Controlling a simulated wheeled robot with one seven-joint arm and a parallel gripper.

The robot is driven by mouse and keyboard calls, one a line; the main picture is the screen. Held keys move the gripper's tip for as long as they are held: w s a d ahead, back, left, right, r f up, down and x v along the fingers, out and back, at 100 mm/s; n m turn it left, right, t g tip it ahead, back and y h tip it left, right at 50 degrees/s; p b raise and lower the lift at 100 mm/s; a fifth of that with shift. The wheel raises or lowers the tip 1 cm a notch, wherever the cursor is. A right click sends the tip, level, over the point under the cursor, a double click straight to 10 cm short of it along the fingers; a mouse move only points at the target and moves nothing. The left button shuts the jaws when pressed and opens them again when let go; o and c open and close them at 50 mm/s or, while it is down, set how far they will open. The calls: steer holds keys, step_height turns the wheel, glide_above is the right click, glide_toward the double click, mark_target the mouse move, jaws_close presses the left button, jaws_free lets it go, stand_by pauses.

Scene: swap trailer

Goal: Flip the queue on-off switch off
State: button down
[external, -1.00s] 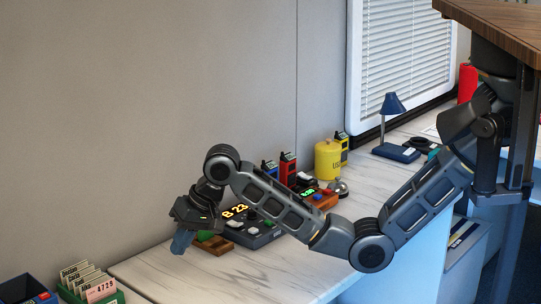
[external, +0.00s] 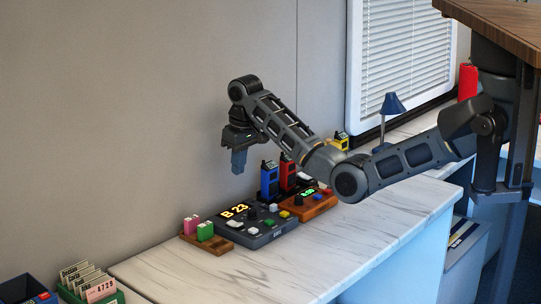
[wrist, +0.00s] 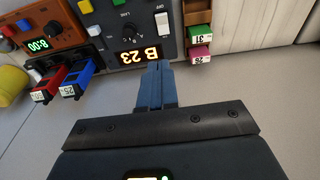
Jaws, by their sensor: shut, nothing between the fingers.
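The queue console (external: 262,237) is a dark grey box on the marble counter. Its lit display (wrist: 141,56) reads B 23, and it carries a dark knob (wrist: 130,31). The white queue on-off switch (wrist: 162,24) sits at the console's end beside the small ticket rack, with OFF lettered by it; its tilt is too small to tell. My gripper (external: 239,168) is shut and empty, pointing down in the air above and behind the console, near the wall. In the wrist view its blue fingers (wrist: 156,72) reach towards the display edge without visible contact.
A wooden rack (external: 208,243) with pink and green tickets stands left of the console. An orange unit (external: 312,207) with a green display is to its right. Blue (external: 270,179) and red (external: 288,172) ticket devices stand behind. The counter front is clear.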

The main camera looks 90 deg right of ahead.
steer(key=shift+f, duration=0.1)
glide_above(238, 223)
steer(key=f, duration=0.9)
steer(key=shift+w+d+f, duration=0.25)
steer(key=f, duration=0.3)
steer(key=shift+s+a+p, duration=0.35)
steer(key=shift+p, duration=0.05)
steer(key=shift+s+a+f, duration=0.1)
steer(key=shift+f, duration=0.4)
steer(key=shift+s+a+f+p, duration=0.2)
steer(key=shift+a+f+p, duration=0.05)
steer(key=shift+p, duration=0.45)
steer(key=shift+w+d+f, duration=0.1)
steer(key=shift+b, duration=0.3)
